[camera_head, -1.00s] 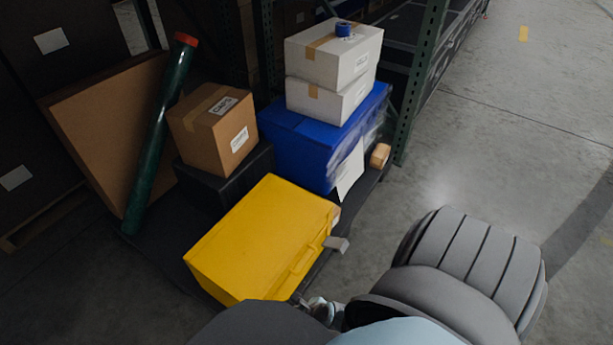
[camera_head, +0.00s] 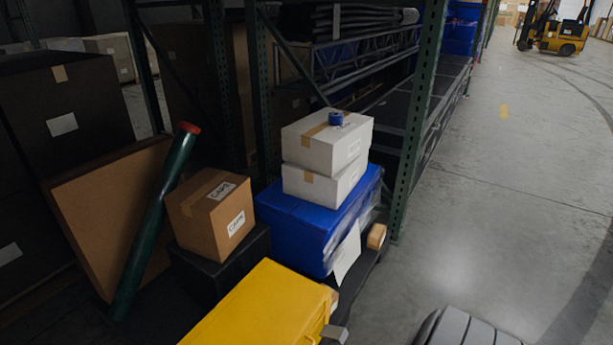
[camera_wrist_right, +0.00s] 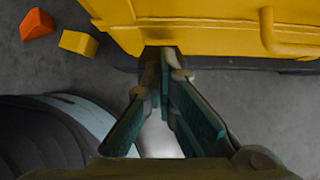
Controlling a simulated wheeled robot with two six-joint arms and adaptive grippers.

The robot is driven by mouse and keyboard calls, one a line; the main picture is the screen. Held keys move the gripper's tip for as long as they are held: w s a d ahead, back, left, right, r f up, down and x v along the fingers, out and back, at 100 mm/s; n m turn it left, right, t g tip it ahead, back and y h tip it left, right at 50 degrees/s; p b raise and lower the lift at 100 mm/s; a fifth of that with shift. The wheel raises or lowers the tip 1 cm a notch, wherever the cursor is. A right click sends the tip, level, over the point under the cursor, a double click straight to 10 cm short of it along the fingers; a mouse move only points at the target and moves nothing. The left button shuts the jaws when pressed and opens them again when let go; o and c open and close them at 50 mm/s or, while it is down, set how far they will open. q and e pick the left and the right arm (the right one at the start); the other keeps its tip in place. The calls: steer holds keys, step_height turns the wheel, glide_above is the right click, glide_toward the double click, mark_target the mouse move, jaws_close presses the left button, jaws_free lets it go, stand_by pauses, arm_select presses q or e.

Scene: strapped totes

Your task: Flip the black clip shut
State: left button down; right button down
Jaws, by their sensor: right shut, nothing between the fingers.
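The yellow tote (camera_head: 255,310) is at the bottom of the head view, cut off by the frame edge. A grey tab (camera_head: 335,333) sticks out from its right side; I cannot tell if it is part of a clip. No black clip can be made out clearly. In the right wrist view my right gripper (camera_wrist_right: 165,72) is shut and empty. Its fingertips are at the lower edge of the yellow tote wall (camera_wrist_right: 205,38); contact cannot be told. The fingers hide what lies behind them. My left gripper is not in view.
A blue tote (camera_head: 295,235) carries two stacked white boxes (camera_head: 325,165) and a blue tape roll (camera_head: 336,118). A carton (camera_head: 205,220) stands left. In the wrist view an orange wedge (camera_wrist_right: 37,23) and yellow block (camera_wrist_right: 78,43) lie on the floor. Floor at right is open.

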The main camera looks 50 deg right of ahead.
stand_by(0.8)
